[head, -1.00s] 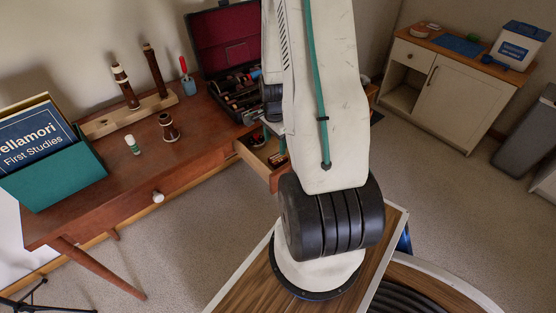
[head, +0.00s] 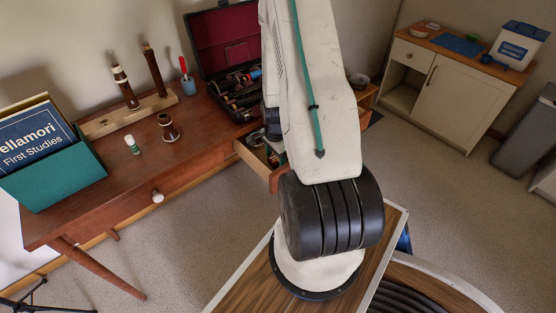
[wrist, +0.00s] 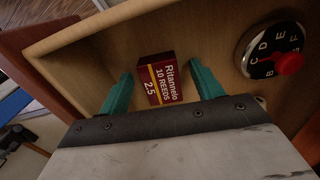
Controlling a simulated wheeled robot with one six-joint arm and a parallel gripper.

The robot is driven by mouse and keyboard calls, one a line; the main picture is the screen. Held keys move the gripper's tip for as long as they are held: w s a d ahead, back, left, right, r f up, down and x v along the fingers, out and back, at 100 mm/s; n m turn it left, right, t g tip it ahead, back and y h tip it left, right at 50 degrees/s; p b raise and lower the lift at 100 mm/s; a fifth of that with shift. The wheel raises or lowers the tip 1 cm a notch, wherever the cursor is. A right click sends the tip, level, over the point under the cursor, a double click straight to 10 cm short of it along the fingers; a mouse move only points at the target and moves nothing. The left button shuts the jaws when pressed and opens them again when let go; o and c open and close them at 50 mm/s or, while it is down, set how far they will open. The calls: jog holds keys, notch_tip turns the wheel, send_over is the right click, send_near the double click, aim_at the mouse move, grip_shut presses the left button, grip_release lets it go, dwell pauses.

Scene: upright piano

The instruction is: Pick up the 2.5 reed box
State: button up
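The 2.5 reed box (wrist: 157,80) is a small dark red box with a yellow stripe, reading "Ritannelo 10 REEDS 2.5". It lies label up in the open wooden drawer (wrist: 105,45). My gripper (wrist: 160,69) is open, with one teal finger on each side of the box and gaps visible between fingers and box. Whether the fingertips reach down to the box's height I cannot tell. In the head view, the drawer (head: 250,158) sticks out of the desk's right end, and my arm hides most of the gripper and the box.
A round dial tuner (wrist: 273,57) with a red knob lies in the drawer, right of the gripper. The drawer walls are close around. On the desk (head: 95,195) stand an open instrument case (head: 225,50), a teal folder box (head: 60,175) and a peg stand (head: 125,115).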

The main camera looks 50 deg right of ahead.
jog(key=c, duration=1)
jog(key=shift+r, duration=0.1)
